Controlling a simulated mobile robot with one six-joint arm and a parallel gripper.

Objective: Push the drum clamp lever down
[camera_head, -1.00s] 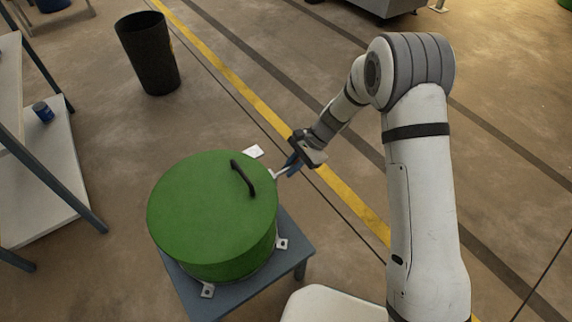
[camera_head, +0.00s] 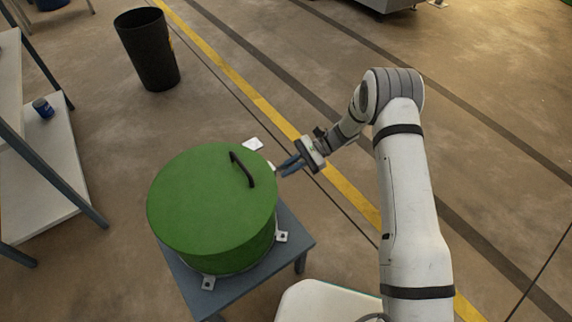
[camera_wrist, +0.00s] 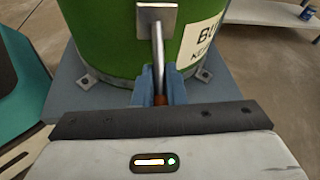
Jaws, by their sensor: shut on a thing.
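The green drum (camera_head: 205,205) stands upright on a blue-grey stand, with a black handle (camera_head: 243,169) on its lid. In the wrist view, the drum clamp lever (camera_wrist: 158,50) is a thin metal bar below a metal bracket (camera_wrist: 156,17) on the drum's side (camera_wrist: 105,35). My gripper (camera_head: 286,165) is beside the drum at its right. In the wrist view, my blue gripper fingers (camera_wrist: 158,86) are shut on the lever near its reddish-brown end. In the head view, the lever is mostly hidden.
The stand (camera_head: 290,232) has small metal brackets (camera_head: 281,236) around the drum's base. A black bin (camera_head: 148,50) stands at the back left. A shelf (camera_head: 45,180) with a blue can (camera_head: 43,108) is at the left. The floor behind my gripper is open.

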